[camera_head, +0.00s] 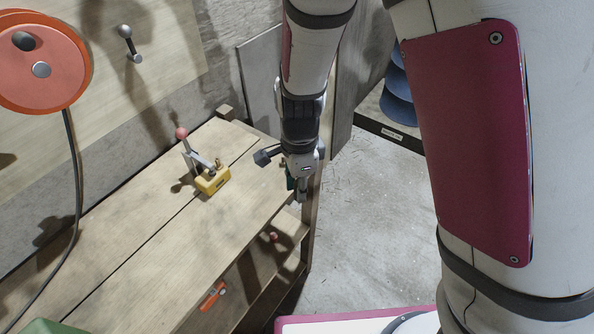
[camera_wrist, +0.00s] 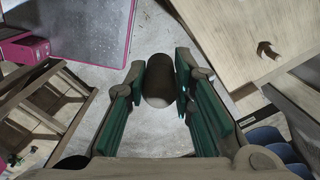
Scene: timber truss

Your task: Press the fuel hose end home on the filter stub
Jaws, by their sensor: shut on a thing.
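My gripper (camera_head: 297,186) hangs low beside the right-hand end of the wooden bench (camera_head: 150,250). In the wrist view its green-padded fingers (camera_wrist: 158,90) are shut on a dark, rounded cylinder (camera_wrist: 157,84). I cannot tell whether this cylinder is the fuel hose end. Its far side and any hose behind it are hidden. In the head view the arm and fingers hide the held thing. I cannot make out a filter stub in either view.
A yellow block with a red-knobbed lever (camera_head: 212,180) stands on the bench. An orange reel (camera_head: 42,62) with a dark hanging line is on the wall. An orange handle (camera_head: 213,297) and a small red knob (camera_head: 273,237) are at the bench front. Concrete floor (camera_head: 365,215) lies clear at right.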

